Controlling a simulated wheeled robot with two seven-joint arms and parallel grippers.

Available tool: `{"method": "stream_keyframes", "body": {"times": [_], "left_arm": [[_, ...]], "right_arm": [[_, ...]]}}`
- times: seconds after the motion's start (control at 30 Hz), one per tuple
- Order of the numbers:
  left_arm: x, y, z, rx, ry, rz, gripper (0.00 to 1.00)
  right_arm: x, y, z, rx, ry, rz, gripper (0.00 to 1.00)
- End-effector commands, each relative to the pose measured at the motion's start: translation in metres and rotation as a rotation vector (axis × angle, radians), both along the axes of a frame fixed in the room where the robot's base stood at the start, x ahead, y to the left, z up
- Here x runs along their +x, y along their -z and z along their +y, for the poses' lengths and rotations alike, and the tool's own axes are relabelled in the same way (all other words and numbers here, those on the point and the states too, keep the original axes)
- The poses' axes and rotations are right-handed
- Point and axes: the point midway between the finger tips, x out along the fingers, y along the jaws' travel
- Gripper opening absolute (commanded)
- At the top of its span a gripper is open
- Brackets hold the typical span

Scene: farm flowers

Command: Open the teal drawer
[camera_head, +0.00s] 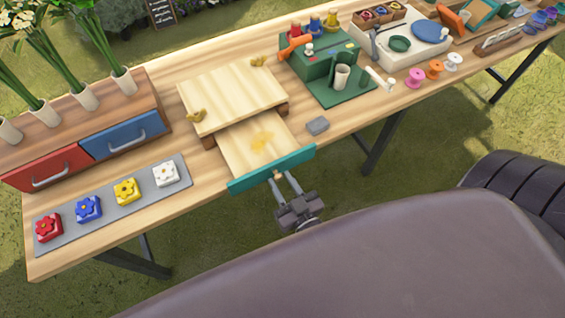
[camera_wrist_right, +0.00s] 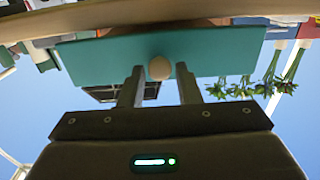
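The teal drawer (camera_head: 256,147) is pulled well out of the wooden box (camera_head: 232,92) on the table, its pale wooden inside showing. Its teal front (camera_head: 296,158) sticks out past the table's front edge and also fills the upper part of the right wrist view (camera_wrist_right: 215,55). A round pale knob (camera_wrist_right: 160,68) sits on that front. My right gripper (camera_head: 284,178) is just in front of the drawer front. In the right wrist view its two fingers stand apart on either side of the knob, with a small gap at each side. My left gripper is not in view.
A wooden cabinet with a red drawer (camera_head: 47,168) and a blue drawer (camera_head: 126,136) stands left. A grey mat (camera_head: 107,202) holds flower blocks. A grey block (camera_head: 317,125) lies right of the teal drawer. A green stand (camera_head: 318,68) with spools is behind.

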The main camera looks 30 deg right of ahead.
Motion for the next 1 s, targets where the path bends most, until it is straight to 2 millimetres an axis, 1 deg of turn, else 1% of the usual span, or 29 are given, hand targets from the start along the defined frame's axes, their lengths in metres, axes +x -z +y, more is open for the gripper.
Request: {"method": "stream_keyframes", "body": {"times": [0.03,0.1,0.33,0.4,0.47,0.8,0.9,1.0], "left_arm": [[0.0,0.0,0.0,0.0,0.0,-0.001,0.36],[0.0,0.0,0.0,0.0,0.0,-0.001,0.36],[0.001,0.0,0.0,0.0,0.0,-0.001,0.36],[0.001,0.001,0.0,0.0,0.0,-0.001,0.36],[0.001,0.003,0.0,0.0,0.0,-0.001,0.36],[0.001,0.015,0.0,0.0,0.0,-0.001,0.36],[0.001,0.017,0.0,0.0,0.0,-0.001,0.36],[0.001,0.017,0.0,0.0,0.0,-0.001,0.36]], "right_arm": [[0.0,0.0,0.0,0.0,0.0,0.0,0.37],[0.0,0.0,0.0,0.0,0.0,0.0,0.44],[0.0,0.0,0.0,0.0,0.0,0.0,0.44],[-0.003,0.001,0.0,0.0,0.0,0.001,0.44],[-0.009,0.002,0.0,0.0,-0.001,0.004,0.44],[-0.064,0.003,-0.002,0.0,0.0,0.004,0.44],[-0.073,0.002,-0.002,0.0,0.0,0.002,0.44],[-0.078,0.001,-0.003,0.0,-0.001,0.001,0.44]]}}
